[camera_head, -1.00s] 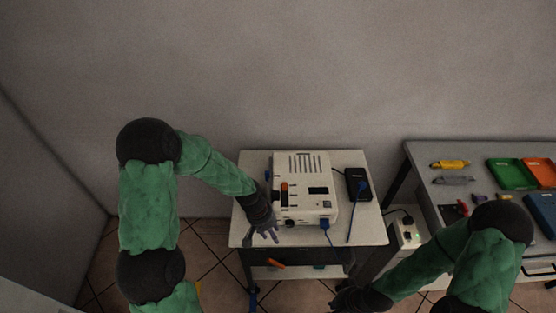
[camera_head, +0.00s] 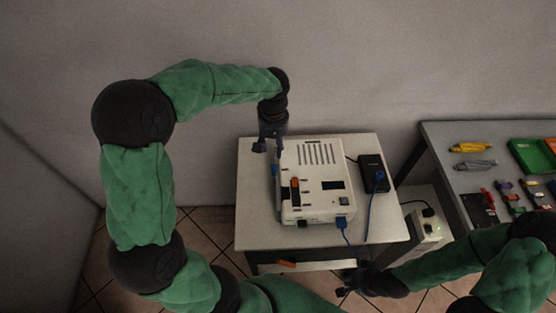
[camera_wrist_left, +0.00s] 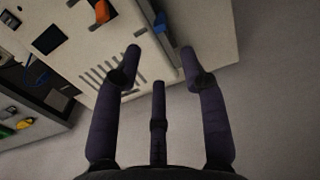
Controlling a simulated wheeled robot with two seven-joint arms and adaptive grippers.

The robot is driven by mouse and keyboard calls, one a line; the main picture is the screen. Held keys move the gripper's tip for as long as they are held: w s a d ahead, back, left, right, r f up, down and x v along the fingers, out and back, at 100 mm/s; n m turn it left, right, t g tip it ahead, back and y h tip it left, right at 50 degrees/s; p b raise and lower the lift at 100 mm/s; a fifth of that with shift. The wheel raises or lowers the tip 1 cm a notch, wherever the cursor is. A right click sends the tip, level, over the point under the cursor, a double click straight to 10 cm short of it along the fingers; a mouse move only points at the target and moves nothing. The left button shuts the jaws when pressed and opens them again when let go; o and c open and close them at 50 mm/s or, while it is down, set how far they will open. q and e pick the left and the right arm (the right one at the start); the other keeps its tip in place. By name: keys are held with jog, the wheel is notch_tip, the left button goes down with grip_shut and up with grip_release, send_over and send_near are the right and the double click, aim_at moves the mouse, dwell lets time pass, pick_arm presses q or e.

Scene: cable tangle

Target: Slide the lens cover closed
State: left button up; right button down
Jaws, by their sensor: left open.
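A white device (camera_head: 318,180) with vent slots, a small dark screen and an orange part (camera_head: 295,187) stands on a small table. A small blue part (camera_head: 275,169) shows on its left side. I cannot tell which part is the lens cover. My left gripper (camera_head: 269,148) is over the device's back left edge, fingers pointing down. In the left wrist view its spread, empty fingers (camera_wrist_left: 157,68) are in front of the vented face (camera_wrist_left: 112,76), with the orange part (camera_wrist_left: 103,12) beyond. My right gripper (camera_head: 346,284) is low by the table's front, dark and too small to read.
A black box (camera_head: 371,172) with a blue cable lies right of the device on the white table (camera_head: 254,232). A side bench (camera_head: 440,150) with tools and coloured trays is at the right. A white power box (camera_head: 428,232) stands between. The table's left strip is clear.

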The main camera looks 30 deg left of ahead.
aim_at(274, 165)
pick_arm(q)
notch_tip(274, 165, down, 10)
jog(key=shift+b, duration=1.1)
grip_shut()
